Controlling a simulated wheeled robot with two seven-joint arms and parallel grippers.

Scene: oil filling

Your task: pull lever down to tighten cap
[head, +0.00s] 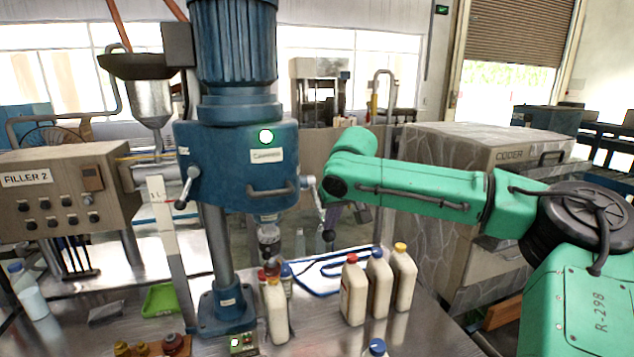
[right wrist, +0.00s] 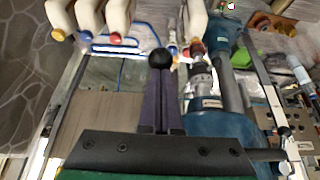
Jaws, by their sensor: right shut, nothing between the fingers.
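The blue capper (head: 240,165) stands on the steel table with a green lamp lit on its front. Its lever (head: 313,196) is on the right side and points down, ending in a black ball knob (head: 328,235). My right gripper (head: 333,215) hangs from the green arm beside the lever, mostly hidden behind the lever and arm. In the right wrist view its dark fingers (right wrist: 161,80) are shut, with the black knob (right wrist: 160,58) at their tips; I cannot tell whether they touch. The capping head (head: 269,240) is above a cluster of bottles, including a cream bottle (head: 277,315). My left gripper is out of view.
Three cream bottles with red (head: 353,295), blue and yellow caps stand right of the capper. A green tray (head: 160,299) and loose caps (head: 172,343) lie to the left. The FILLER 2 box (head: 55,210) is at left, the CODER box (head: 490,150) behind my arm.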

